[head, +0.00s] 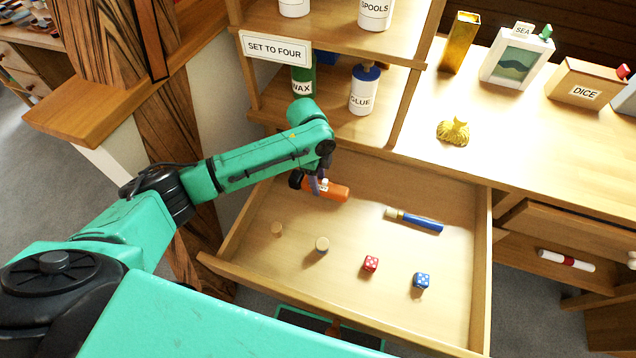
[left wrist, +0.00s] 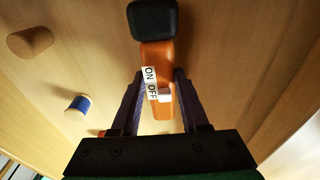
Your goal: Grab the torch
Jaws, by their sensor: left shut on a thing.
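The torch (head: 338,192) has an orange body and a black head, and lies inside the open drawer near its back left. My left gripper (head: 318,185) reaches down into the drawer and is shut on the torch. In the left wrist view the torch (left wrist: 158,55) runs between the two dark fingers (left wrist: 158,85), its black head pointing away from the gripper. An ON/OFF label and a white switch show on its side. I cannot tell whether it still touches the drawer floor. My right gripper is not in view.
A shelf with a WAX bottle (head: 303,78) and GLUE bottle (head: 364,90) stands behind.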

